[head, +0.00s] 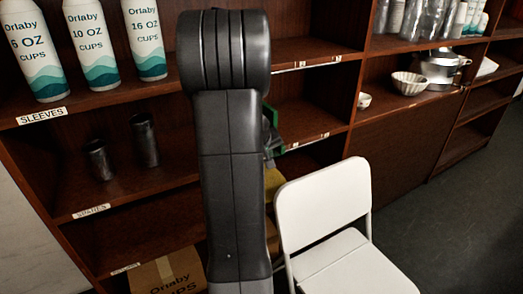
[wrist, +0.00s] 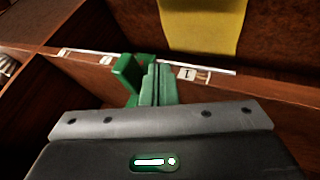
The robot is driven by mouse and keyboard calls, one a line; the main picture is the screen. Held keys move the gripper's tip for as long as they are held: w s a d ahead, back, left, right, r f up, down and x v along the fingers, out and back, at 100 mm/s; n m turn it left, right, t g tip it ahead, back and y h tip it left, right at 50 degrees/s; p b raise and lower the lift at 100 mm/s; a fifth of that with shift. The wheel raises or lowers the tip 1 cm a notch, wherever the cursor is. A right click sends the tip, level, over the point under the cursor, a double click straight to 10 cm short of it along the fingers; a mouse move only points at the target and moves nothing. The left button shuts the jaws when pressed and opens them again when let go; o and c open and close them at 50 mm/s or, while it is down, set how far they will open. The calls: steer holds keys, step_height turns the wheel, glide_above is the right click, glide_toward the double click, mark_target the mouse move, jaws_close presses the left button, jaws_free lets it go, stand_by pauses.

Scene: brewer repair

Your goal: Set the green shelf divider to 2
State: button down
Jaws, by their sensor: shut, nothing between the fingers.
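The green shelf divider (wrist: 127,72) stands at the front edge of a shelf, between a label reading 1 (wrist: 187,73) on its right and a small unreadable label (wrist: 107,60) on its left in the wrist view. A sliver of the divider (head: 271,115) shows behind my arm in the head view. My gripper (wrist: 158,72) is shut and empty, its fingers close beside the divider's right side. I cannot tell whether they touch it. My arm hides most of the divider and that shelf edge in the head view.
A white folding chair (head: 325,205) stands in front of the shelves, right of my arm. Cup sleeves (head: 85,40) and dark cylinders (head: 145,140) stand on the left shelves. A yellow sheet (wrist: 203,25) lies beyond the shelf edge. Open floor (head: 440,220) is at right.

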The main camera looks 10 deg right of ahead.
steer(key=shift+w+d+r+p, duration=0.1)
steer(key=shift+w+d+p, duration=0.1)
steer(key=shift+d, duration=0.4)
steer(key=shift+w+d+p, duration=0.1)
steer(key=shift+w+d, duration=0.1)
steer(key=shift+d, duration=0.4)
steer(key=d, duration=0.1)
steer(key=w+d+p, duration=0.1)
steer(key=d, duration=0.1)
steer(key=w+d, duration=0.1)
steer(key=d, duration=0.1)
steer(key=shift+d, duration=0.1)
